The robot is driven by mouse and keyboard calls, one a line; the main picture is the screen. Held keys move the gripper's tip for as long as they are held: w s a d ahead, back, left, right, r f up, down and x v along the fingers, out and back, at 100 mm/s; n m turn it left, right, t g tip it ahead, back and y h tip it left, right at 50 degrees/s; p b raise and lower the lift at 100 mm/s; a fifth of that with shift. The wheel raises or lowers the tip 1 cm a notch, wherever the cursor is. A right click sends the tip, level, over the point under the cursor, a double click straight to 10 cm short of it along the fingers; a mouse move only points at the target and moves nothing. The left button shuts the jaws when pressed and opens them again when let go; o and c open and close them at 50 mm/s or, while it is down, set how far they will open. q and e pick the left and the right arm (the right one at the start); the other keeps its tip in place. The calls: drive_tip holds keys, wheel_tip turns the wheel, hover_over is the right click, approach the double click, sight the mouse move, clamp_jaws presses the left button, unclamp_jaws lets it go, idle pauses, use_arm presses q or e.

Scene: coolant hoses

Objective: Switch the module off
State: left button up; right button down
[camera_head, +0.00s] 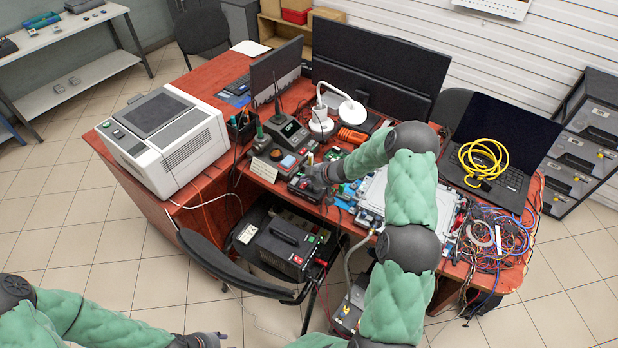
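My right arm reaches over the desk, and its gripper (317,174) is above or against a small dark box with red parts (303,190) near the front edge. The gripper is small and dark here, so I cannot tell its finger opening or whether it touches the box. A black unit with a red switch (297,259) sits below on the chair. I cannot tell which of these is the module. My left gripper (208,341) is low at the bottom edge, away from the desk, partly cut off.
A white printer-like machine (165,138) stands on the desk's left part. A laptop (498,150) with a yellow cable coil (482,160) and tangled wires (492,238) are at right. A black chair (225,262) stands before the desk. Tiled floor is free at left.

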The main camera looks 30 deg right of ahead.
drive_tip(key=shift+d+f, duration=0.1)
drive_tip(key=shift+f, duration=0.5)
drive_tip(key=shift+w+d+f+p, duration=0.1)
drive_tip(key=shift+f+p, duration=0.05)
drive_tip(key=shift+p, duration=0.6)
drive_tip(key=shift+d+f, duration=0.1)
drive_tip(key=shift+f, duration=0.1)
drive_tip(key=shift+a+b, duration=0.2)
drive_tip(key=shift+b, duration=0.15)
